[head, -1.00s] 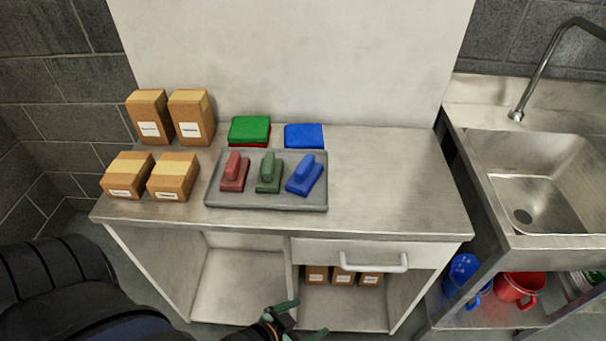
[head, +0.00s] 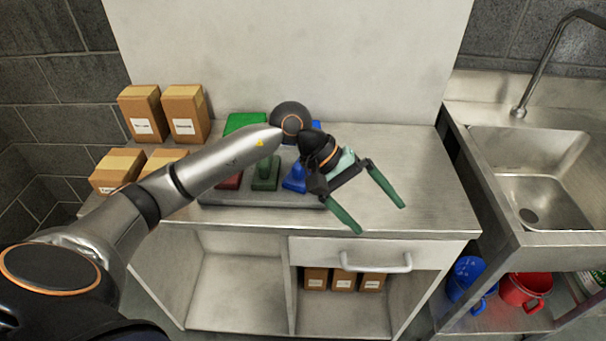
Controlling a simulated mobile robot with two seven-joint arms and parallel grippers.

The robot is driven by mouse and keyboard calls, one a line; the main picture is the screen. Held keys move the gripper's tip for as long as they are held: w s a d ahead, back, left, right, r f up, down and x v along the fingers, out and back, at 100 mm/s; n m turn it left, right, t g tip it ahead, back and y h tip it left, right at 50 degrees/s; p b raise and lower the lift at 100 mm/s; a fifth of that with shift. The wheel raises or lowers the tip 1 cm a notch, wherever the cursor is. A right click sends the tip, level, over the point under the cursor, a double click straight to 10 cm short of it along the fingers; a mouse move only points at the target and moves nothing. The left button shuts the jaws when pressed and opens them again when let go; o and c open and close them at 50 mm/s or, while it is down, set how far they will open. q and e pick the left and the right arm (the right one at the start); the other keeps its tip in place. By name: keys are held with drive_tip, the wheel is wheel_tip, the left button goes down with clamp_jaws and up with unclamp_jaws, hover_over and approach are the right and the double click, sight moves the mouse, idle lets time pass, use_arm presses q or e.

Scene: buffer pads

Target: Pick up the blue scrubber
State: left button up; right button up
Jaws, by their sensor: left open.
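The blue scrubber (head: 293,180) sits at the right of the grey tray (head: 262,200) on the metal table, mostly hidden behind my left arm and wrist. The green scrubber (head: 265,177) stands to its left, and the red scrubber (head: 231,182) is left of that, both partly covered by the arm. My left gripper (head: 374,215) is open and empty, its green fingers apart over the table's front right part, to the right of the blue scrubber. My right gripper is not in view.
Green pads (head: 240,122) and a blue pad (head: 316,125) lie behind the tray, partly hidden. Several cardboard boxes (head: 186,113) stand at the left. The table's right side (head: 425,180) is clear. A drawer handle (head: 376,266) juts out in front; a sink (head: 545,170) is at the right.

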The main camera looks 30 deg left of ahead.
use_arm(q)
drive_tip(key=w+a+r+m+t+y, duration=0.1)
drive_tip(key=w+a+m+y, duration=0.15)
drive_tip(key=a, duration=0.35)
drive_tip(key=w+a+r+m+t+y, duration=0.1)
drive_tip(key=a+y, duration=0.2)
drive_tip(key=a, duration=0.2)
drive_tip(key=m+y, duration=0.2)
drive_tip(key=y, duration=0.2)
approach(300, 163)
drive_tip(key=w, duration=0.1)
drive_tip(key=shift+n, duration=0.25)
drive_tip(key=x, duration=0.6)
drive_tip(key=shift+w+a+f+b, duration=0.15)
drive_tip(key=shift+w+b, duration=0.1)
drive_tip(key=shift+b, duration=0.15)
drive_tip(key=x, duration=0.5)
drive_tip(key=shift+a+f, duration=0.1)
drive_tip(key=shift+f, duration=0.1)
drive_tip(key=shift+c, duration=0.2)
drive_tip(key=shift+t, duration=0.3)
drive_tip(key=c, duration=1.5)
drive_tip(key=shift+r, duration=0.1)
drive_tip(key=shift+c, duration=0.2)
